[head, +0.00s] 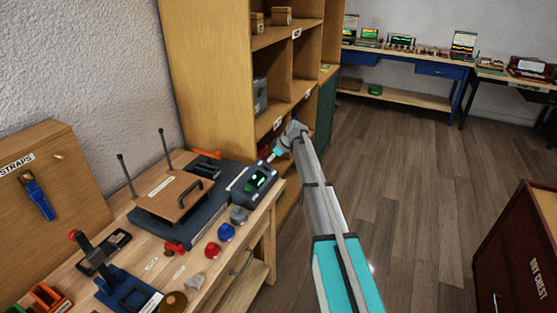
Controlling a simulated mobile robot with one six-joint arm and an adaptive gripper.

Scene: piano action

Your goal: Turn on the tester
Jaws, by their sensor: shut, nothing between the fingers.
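A dark box with a small green-lit display (251,183), which looks like the tester, sits at the right end of the wooden workbench (199,251). Green marks show on its screen; its switch or button is too small to make out. My arm reaches in from the lower right. My gripper (271,156) is shut and empty, just above and behind the box's upper right corner. I cannot tell whether its tip touches the box.
A wooden lid with a handle (174,195) and two upright rods stands left of the box. Blue (227,232) and red (213,250) round pieces lie in front. A wooden shelf unit (213,75) rises behind.

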